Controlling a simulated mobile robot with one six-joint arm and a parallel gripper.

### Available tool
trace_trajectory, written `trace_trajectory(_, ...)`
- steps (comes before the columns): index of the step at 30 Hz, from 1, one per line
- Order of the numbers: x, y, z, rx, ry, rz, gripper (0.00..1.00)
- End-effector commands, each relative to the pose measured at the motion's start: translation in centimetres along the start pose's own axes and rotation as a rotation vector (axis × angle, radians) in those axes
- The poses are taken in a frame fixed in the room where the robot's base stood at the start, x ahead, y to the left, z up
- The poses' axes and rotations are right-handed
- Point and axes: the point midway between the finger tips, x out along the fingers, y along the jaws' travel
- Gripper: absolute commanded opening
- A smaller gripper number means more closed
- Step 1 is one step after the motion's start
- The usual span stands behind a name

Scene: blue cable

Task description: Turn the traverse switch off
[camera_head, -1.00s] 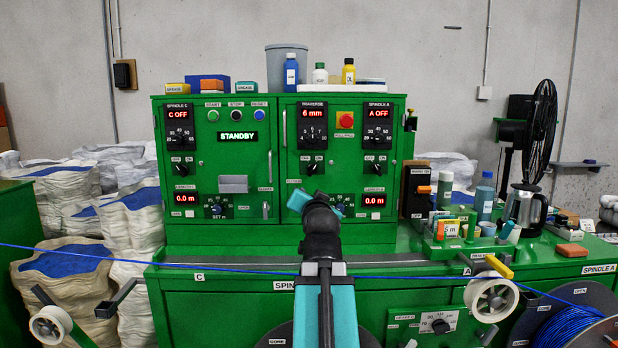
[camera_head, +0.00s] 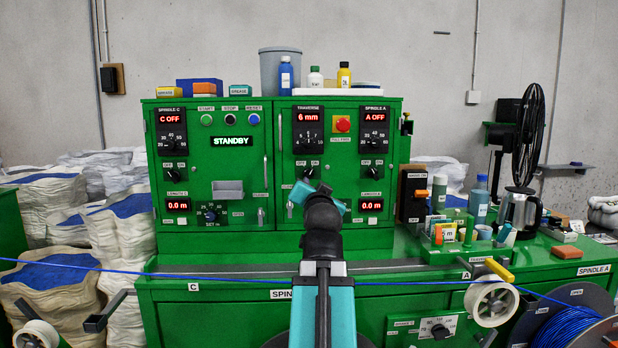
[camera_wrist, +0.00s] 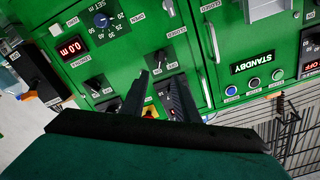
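The traverse switch (camera_head: 308,173) is a black rotary knob on the green cabinet's right door, below the traverse dial (camera_head: 308,137) and its red "6 mm" display (camera_head: 308,117). I cannot make out its exact angle. In the upside-down wrist view the switch (camera_wrist: 160,62) shows just beyond my fingertips. My gripper (camera_wrist: 160,78) is open and empty, with its two dark fingers apart. In the head view my gripper (camera_head: 316,188) is foreshortened in front of the door, just below the switch, and it hides part of the lower panel.
The similar spindle A switch (camera_head: 373,172) is to the right, below an "A OFF" display. The red full-stop button (camera_head: 343,124) sits above. A door handle (camera_head: 279,147) stands out left of the traverse switch. A blue cable (camera_head: 420,283) runs across the cabinet front.

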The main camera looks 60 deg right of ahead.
Motion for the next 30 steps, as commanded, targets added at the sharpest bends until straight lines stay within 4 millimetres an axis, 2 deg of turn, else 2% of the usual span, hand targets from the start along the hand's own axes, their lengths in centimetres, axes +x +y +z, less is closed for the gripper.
trace_trajectory(16,2.4,0.0,-0.3,0.000,-0.001,0.003,0.28)
trace_trajectory(30,3.8,0.0,-0.4,0.001,-0.001,0.002,0.28)
